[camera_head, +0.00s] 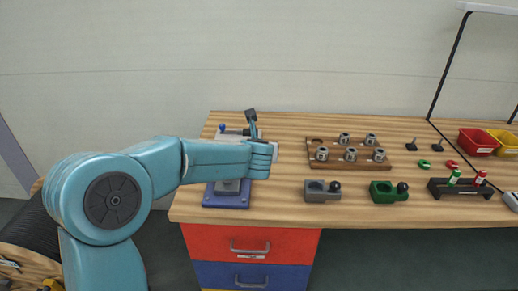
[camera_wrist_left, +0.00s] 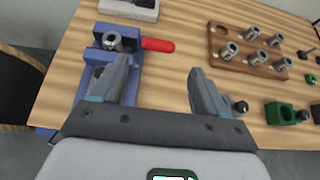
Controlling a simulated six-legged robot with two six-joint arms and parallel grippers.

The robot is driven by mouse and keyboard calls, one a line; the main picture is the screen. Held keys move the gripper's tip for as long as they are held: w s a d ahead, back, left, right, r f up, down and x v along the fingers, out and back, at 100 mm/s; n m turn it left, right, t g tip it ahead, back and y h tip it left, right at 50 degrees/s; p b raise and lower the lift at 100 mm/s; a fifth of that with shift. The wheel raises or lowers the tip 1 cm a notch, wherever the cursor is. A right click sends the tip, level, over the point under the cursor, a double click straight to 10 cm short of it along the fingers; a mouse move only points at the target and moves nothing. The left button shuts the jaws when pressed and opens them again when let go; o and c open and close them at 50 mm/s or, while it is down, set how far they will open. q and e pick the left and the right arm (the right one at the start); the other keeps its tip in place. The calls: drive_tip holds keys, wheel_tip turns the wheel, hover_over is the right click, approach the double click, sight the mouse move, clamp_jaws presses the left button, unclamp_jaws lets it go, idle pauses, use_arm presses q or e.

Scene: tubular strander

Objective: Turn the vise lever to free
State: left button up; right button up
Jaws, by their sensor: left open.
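The vise has a blue base (camera_head: 226,201) at the left end of the wooden bench; my left arm covers much of it in the head view. In the left wrist view the blue vise (camera_wrist_left: 98,57) holds a round metal part (camera_wrist_left: 113,41) between its jaws. Its lever with a red grip (camera_wrist_left: 158,45) sticks out to the right. My left gripper (camera_wrist_left: 158,82) is open and empty, its fingers pointing toward the vise. The left finger overlaps the vise in the picture; the red grip lies beyond the gap, apart from both fingers. My right gripper is not in view.
A wooden tray (camera_head: 313,144) with several metal collets stands right of the vise. A grey block (camera_head: 318,192) and a green block (camera_head: 384,192) lie in front. A black rack (camera_head: 460,188) and red bin (camera_head: 477,142) are farther right. A light grey block (camera_wrist_left: 128,9) stands behind the vise.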

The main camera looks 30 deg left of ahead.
use_arm(q)
drive_tip(key=shift+a+n, duration=0.1)
drive_tip(key=shift+n, duration=0.2)
drive_tip(key=c, duration=0.9)
drive_tip(key=shift+s+a+f+n+y, duration=0.1)
drive_tip(key=shift+s+a+n+y, duration=0.75)
drive_tip(key=shift+n+y, duration=0.05)
clamp_jaws()
drive_tip(key=s+d+f+m+t+b, duration=0.1)
drive_tip(key=s+d+f+t+b, duration=0.15)
drive_tip(key=f+b, duration=0.35)
drive_tip(key=s+d+f+m+t+b, duration=0.1)
drive_tip(key=d+f+t+b, duration=0.1)
drive_tip(key=d+f+b, duration=0.45)
drive_tip(key=w+a+r+p, duration=0.3)
drive_tip(key=w+a, duration=0.6)
drive_tip(key=w, duration=0.2)
drive_tip(key=shift+a+r+y, duration=0.25)
drive_tip(key=shift+a+y, duration=0.15)
drive_tip(key=shift+r, duration=0.1)
